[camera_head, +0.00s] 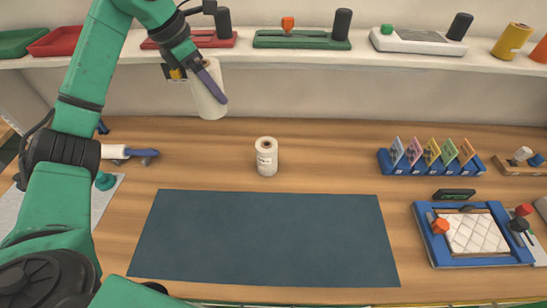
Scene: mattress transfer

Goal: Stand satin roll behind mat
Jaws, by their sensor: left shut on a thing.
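My left gripper (204,82) is shut on a pale, cream-white roll (208,99), held above the table at the back left, slightly tilted. One dark finger crosses the front of the roll; the other finger is hidden. The dark blue mat (265,240) lies flat and bare at the front middle of the table. Another white roll (267,158) with a small printed label stands upright behind the mat, near its middle. I cannot tell from its look which roll is satin. My right gripper is out of view.
A rack of coloured cards (432,160) and a blue tray with a white quilted pad (475,234) stand at the right. A white-handled tool (125,152) lies at the left. A shelf (300,55) holds several devices at the back. Wood beside the standing roll is clear.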

